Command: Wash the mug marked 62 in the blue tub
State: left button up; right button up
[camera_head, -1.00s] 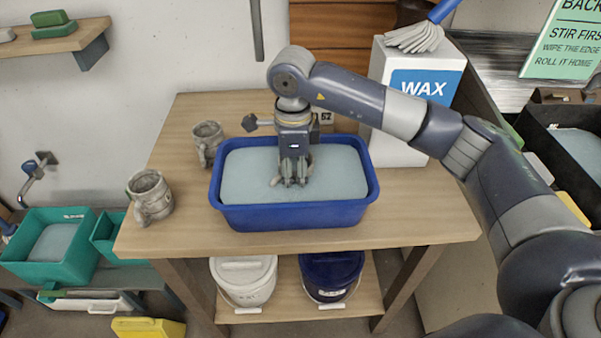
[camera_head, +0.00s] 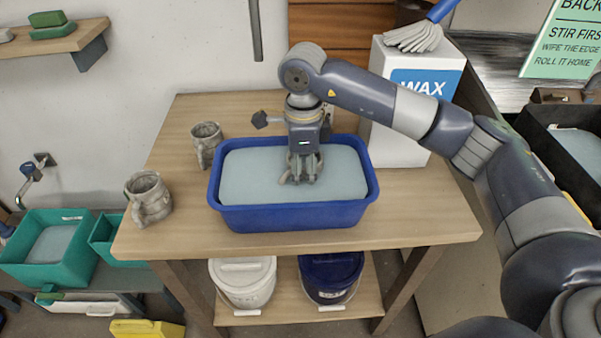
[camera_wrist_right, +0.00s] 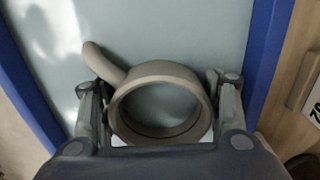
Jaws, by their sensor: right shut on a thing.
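The blue tub (camera_head: 290,217), full of pale grey-blue liquid, stands on the wooden table (camera_head: 410,225). My right gripper (camera_head: 302,178) reaches down into it from above, its fingers at the liquid's surface. In the right wrist view my right gripper (camera_wrist_right: 160,105) is shut on a grey-brown mug (camera_wrist_right: 160,72), with a finger on each side. The mug's round opening faces the camera and its handle (camera_wrist_right: 102,65) points up and left. No number shows on it. In the head view the mug is mostly hidden by the fingers and liquid. My left gripper is out of view.
Two grey mugs stand left of the tub, one near the front edge (camera_head: 149,200) and one farther back (camera_head: 206,145). A white WAX box (camera_head: 400,150) stands behind right. The table's right front is clear. Buckets (camera_head: 331,272) sit below.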

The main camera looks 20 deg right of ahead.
notch_tip(320, 180, up, 9)
jog(key=p, duration=0.4)
jog(key=shift+p, duration=0.3)
dwell(2.1)
notch_tip(320, 180, up, 5)
jog(key=shift+f+p, duration=0.15)
jog(key=shift+p, duration=1.1)
